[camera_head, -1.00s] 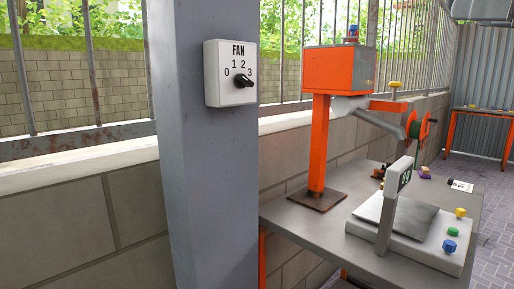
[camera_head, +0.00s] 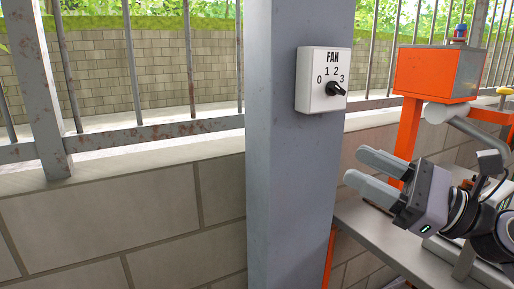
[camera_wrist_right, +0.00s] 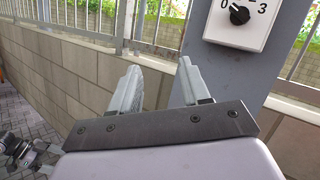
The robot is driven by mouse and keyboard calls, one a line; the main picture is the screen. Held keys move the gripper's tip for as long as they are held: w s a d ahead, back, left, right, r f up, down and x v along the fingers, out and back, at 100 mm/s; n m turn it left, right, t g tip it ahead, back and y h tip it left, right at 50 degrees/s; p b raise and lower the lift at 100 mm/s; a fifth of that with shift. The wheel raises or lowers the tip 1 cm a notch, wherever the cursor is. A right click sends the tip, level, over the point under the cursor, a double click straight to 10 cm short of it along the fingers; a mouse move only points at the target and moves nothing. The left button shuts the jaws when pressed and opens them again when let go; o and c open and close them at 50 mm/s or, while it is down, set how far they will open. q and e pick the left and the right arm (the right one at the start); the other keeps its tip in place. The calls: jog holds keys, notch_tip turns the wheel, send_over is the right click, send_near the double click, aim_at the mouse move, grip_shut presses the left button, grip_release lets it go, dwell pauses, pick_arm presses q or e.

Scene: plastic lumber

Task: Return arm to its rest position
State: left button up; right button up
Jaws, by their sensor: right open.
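My right gripper (camera_head: 372,178) reaches in from the right in the head view, in front of the orange machine and the grey table. Its two grey fingers point left toward the pillar and are apart, with nothing between them. In the right wrist view the open fingers (camera_wrist_right: 161,85) point at the block wall, left of the pillar. The white fan switch (camera_head: 323,80) is on the grey pillar, above and left of the gripper and apart from it.
The grey pillar (camera_head: 290,190) stands just left of the gripper. A block wall (camera_head: 120,215) with a rusty metal fence (camera_head: 150,130) runs behind. The orange machine (camera_head: 436,73) stands on the grey table (camera_head: 375,235), partly hidden by my right arm.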

jog(key=d+f+m+t+h+p, duration=0.2)
jog(key=f+m+t+h, duration=0.3)
jog(key=f+m, duration=0.95)
jog(key=d+f+m+t+h+p, duration=0.2)
jog(key=f+m+h, duration=0.65)
jog(key=m, duration=1.15)
jog(key=s+f+m+g+h+p, duration=0.1)
jog(key=s+f+m+g+h, duration=0.2)
jog(key=s+f+m+g, duration=0.4)
jog(key=s+f+m, duration=0.8)
jog(key=s+f, duration=0.2)
jog(key=f, duration=0.2)
jog(key=shift+f+m+p, duration=0.3)
jog(key=shift+f+m, duration=0.05)
jog(key=shift+a, duration=0.1)
